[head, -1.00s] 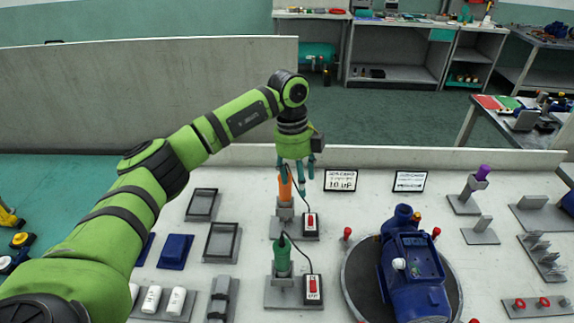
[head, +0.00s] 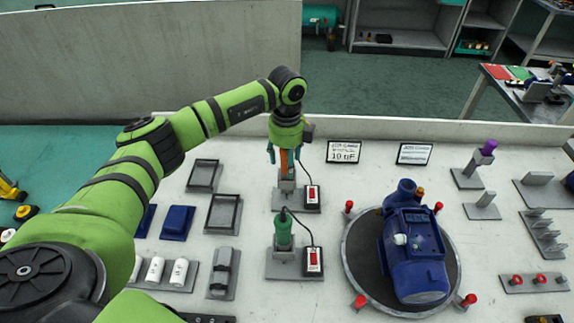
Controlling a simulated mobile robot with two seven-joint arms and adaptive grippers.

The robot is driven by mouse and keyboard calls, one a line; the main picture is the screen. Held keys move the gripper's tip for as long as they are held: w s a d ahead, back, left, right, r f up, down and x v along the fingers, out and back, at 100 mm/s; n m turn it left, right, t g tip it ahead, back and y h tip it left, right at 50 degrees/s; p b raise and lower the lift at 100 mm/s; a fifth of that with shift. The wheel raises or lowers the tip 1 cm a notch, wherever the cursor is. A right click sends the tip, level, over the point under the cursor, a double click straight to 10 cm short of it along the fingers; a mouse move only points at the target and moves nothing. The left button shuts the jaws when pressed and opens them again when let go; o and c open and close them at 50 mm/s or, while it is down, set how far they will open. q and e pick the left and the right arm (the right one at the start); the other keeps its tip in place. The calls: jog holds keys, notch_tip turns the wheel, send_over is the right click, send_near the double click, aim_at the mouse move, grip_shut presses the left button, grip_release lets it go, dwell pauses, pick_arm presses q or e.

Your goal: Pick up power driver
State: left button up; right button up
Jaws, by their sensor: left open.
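An orange power driver (head: 284,163) stands upright in a grey holder (head: 287,187) near the back of the white table. A second driver, green (head: 282,231), stands in a similar holder in front of it. My left gripper (head: 285,155) points down over the orange driver. It is open, with one teal finger on each side of the driver's upper part. The gripper body hides the driver's top, and I cannot tell whether the fingers touch it. My right gripper is out of view.
Switch boxes (head: 312,194) with cables stand right of the drivers. A blue pump (head: 413,255) sits on a round dark plate to the right. Grey trays (head: 222,213) lie to the left. A low wall (head: 480,129) runs along the table's back edge.

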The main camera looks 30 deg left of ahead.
pick_arm(q)
jog(key=shift+c, duration=1.2)
jog(key=c, duration=0.7)
grip_shut()
notch_tip(320, 180, up, 13)
jog(key=b, duration=0.4)
jog(key=shift+w+f, duration=0.1)
jog(key=shift+f, duration=0.1)
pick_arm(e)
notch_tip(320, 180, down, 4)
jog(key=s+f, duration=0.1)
pick_arm(q)
notch_tip(320, 180, up, 10)
jog(key=p, duration=0.4)
jog(key=shift+r, duration=0.25)
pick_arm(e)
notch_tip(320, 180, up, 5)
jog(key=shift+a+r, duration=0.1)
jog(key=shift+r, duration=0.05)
